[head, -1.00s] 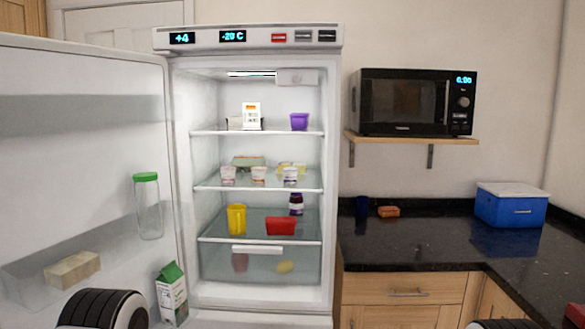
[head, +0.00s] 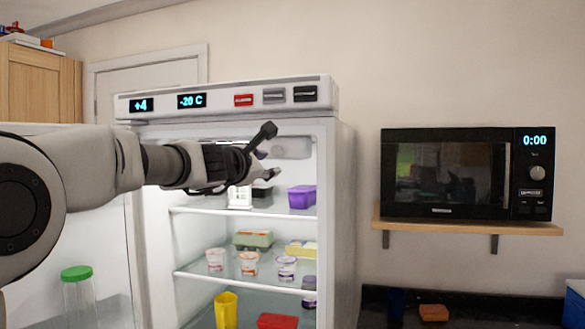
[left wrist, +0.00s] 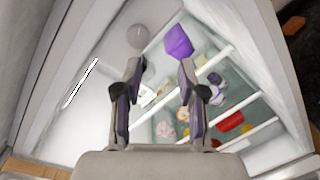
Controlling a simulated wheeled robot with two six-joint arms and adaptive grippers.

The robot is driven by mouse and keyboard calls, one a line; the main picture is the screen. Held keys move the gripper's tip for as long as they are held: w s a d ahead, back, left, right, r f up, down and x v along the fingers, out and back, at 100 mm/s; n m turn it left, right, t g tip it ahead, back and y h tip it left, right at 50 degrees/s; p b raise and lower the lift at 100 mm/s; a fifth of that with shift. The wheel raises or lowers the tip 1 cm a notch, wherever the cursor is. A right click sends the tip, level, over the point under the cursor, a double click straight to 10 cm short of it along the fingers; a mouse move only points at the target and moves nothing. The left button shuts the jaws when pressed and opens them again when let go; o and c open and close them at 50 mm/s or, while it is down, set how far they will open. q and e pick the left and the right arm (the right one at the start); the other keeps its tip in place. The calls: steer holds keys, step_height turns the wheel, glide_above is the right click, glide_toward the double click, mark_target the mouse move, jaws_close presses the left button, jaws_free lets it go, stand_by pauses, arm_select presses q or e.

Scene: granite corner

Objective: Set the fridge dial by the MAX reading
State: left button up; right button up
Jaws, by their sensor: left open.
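The fridge (head: 325,92) stands open. Its front panel shows +4 and -20 C. A pale housing (head: 292,148) sits under its ceiling. A round grey dial (left wrist: 137,36) shows near the top of the left wrist view; its setting is unreadable. A white display device (head: 240,198) stands on the top shelf, partly hidden by my left gripper; its reading cannot be made out. My left gripper (head: 269,152) is open and empty, before the upper fridge opening, pointing toward the housing. In the left wrist view its fingers (left wrist: 160,70) are apart, with the dial beyond them. My right gripper is out of view.
A purple tub (head: 302,196) stands on the top shelf right of the device. Cups, an egg box and other food fill lower shelves. The open door with a green-lidded jar (head: 77,290) is at left. A microwave (head: 450,175) sits on a wall shelf at right.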

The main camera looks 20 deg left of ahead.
mark_target(274, 151)
arm_select(q)
steer(key=s+a+r, duration=0.2)
steer(key=s+r, duration=0.1)
steer(key=r, duration=0.1)
steer(key=w+p, duration=0.1)
steer(key=w, duration=0.1)
steer(key=w+d+p, duration=0.1)
steer(key=w+p, duration=0.1)
steer(key=w, duration=0.1)
steer(key=w+d+f+p, duration=0.1)
steer(key=w+p, duration=0.1)
steer(key=w, duration=0.1)
steer(key=shift+w+f, duration=0.1)
steer(key=shift+w, duration=0.2)
steer(key=shift+s+a, duration=0.3)
steer(key=shift+s, duration=0.15)
steer(key=shift+w+d, duration=0.1)
steer(key=shift+w, duration=0.1)
jaws_close()
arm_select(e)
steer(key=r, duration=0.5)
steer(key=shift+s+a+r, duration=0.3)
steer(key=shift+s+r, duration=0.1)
